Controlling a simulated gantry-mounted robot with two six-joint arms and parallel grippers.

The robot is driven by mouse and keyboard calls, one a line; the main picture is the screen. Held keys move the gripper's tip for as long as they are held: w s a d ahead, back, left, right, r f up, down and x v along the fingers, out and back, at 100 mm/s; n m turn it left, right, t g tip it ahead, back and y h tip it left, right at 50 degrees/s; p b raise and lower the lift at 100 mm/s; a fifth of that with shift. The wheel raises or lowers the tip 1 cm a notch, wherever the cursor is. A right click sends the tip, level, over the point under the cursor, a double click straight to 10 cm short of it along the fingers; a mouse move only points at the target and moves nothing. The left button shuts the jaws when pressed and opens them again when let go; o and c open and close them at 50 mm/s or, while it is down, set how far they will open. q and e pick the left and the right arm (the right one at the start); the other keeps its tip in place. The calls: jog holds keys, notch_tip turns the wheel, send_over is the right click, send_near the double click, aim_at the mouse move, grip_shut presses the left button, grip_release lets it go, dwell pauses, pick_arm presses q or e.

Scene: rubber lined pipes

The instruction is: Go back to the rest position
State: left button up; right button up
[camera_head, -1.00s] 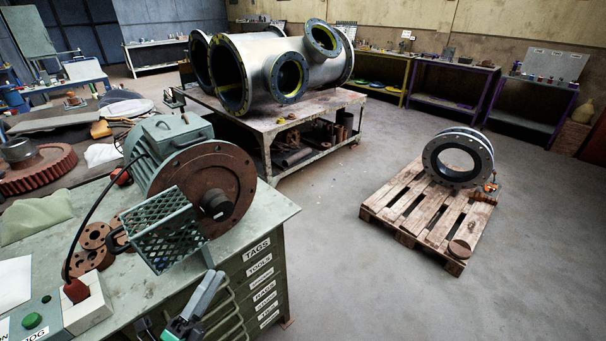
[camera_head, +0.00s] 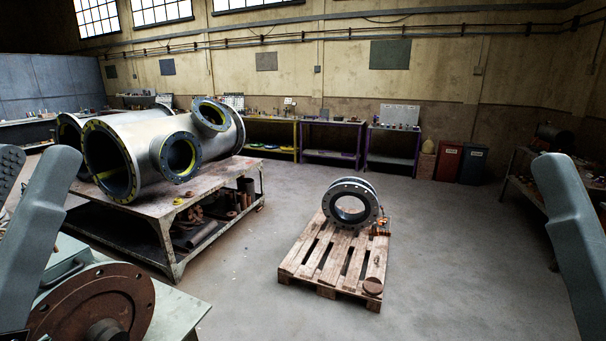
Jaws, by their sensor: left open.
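My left gripper (camera_head: 36,168) is at the left edge, raised close to the camera. One finger shows a dark ribbed pad and the other is a smooth grey finger, with a gap between them. It is open and holds nothing that I can see. At the right edge, one grey finger of my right gripper (camera_head: 568,215) points up; the rest is out of the picture, so its opening cannot be told. Both are in the foreground, in front of the room.
A motor with a rusty round flange (camera_head: 95,308) sits on the bench at lower left, close to my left gripper. A large flanged pipe (camera_head: 145,145) rests on a metal table (camera_head: 170,205). A pallet (camera_head: 335,262) carries a flanged ring (camera_head: 350,203). Open floor lies around the pallet.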

notch_tip(320, 180, up, 37)
jog(key=p, duration=3.3)
